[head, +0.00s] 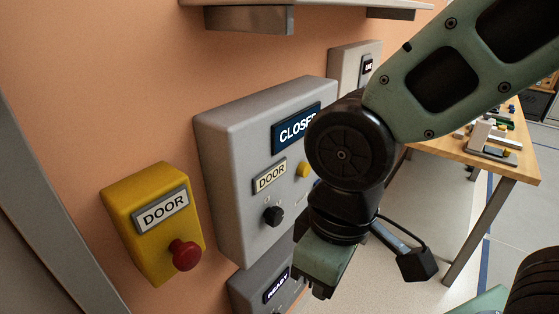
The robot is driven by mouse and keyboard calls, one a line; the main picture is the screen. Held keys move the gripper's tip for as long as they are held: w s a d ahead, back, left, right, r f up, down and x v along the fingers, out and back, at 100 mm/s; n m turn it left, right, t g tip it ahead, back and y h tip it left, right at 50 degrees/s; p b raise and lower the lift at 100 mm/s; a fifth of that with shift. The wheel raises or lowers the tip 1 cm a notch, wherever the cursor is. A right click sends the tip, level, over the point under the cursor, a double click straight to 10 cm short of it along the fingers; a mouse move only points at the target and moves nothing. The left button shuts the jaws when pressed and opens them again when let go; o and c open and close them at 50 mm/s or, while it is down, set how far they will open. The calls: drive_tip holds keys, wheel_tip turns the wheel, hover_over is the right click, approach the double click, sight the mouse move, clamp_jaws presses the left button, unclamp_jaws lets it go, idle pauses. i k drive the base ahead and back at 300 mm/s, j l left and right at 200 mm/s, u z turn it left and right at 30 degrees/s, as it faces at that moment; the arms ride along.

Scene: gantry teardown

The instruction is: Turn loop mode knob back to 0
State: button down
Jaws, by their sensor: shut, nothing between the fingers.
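No knob in view carries a readable loop mode label. A black knob (273,215) sits low on the grey wall box (231,150), below a DOOR plate and a CLOSED display. I cannot read its setting. A second grey box (246,291) below shows a READY display and is partly cut off at the bottom edge; part of a dark control shows beside the display. My gripper (318,293) is shut and empty, pointing down in front of this lower box, right of and below the black knob. My arm hides the right side of the upper box.
A yellow box (141,216) labelled DOOR with a red push button (185,254) is at left. A yellow button (303,170) is on the grey box. Another pale wall box (347,62) stands behind. A shelf (300,5) overhangs above. A wooden table (508,165) with parts is at right.

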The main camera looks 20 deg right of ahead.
sight(274, 215)
drive_tip(key=k+j+z, duration=0.1)
drive_tip(key=z, duration=0.25)
drive_tip(key=k+j+z, duration=0.15)
drive_tip(key=z, duration=0.25)
drive_tip(key=k+z, duration=0.1)
drive_tip(key=z, duration=0.25)
